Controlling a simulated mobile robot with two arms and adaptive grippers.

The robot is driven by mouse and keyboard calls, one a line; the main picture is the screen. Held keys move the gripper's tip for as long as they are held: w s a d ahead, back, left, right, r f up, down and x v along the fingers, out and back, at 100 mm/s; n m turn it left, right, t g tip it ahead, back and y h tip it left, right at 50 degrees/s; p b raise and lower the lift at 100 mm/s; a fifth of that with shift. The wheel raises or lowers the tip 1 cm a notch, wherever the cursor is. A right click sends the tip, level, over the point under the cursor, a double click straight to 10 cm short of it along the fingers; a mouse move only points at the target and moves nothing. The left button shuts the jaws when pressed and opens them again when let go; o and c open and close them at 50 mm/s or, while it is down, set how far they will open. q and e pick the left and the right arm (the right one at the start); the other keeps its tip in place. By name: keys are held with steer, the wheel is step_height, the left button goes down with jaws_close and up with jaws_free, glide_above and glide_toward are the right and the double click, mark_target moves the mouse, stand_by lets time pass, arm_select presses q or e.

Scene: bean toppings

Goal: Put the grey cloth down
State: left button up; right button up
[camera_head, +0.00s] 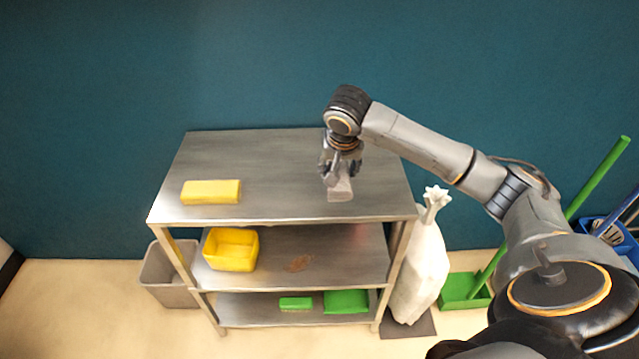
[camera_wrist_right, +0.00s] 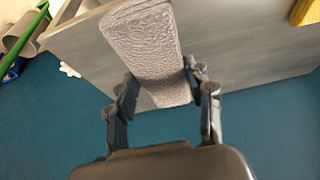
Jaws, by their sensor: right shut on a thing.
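The grey cloth (camera_head: 341,190) is a folded, textured block over the right part of the shelf unit's metal top (camera_head: 270,160). My right gripper (camera_head: 338,172) is shut on it from above. In the right wrist view the cloth (camera_wrist_right: 145,45) sits between the two fingers of my right gripper (camera_wrist_right: 160,90), with its long end pointing away from the palm. I cannot tell whether the cloth touches the metal top. My left gripper is not in view.
A yellow block (camera_head: 211,192) lies on the left of the top. The middle shelf holds a yellow bin (camera_head: 231,249) and a brown stain (camera_head: 299,263). Green items (camera_head: 346,301) lie on the bottom shelf. A white sack (camera_head: 419,270) stands at right. The top's middle is clear.

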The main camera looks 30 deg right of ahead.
steer(key=w+f, duration=0.6)
steer(key=shift+w+a+f, duration=0.1)
steer(key=shift+w+a, duration=0.05)
steer(key=shift+a, duration=0.2)
steer(key=shift+w+f+p, duration=0.15)
steer(key=shift+f+p, duration=0.4)
steer(key=shift+f, duration=1.2)
steer(key=shift+a+f, duration=0.1)
steer(key=o, duration=1.3)
steer(key=v, duration=1.2)
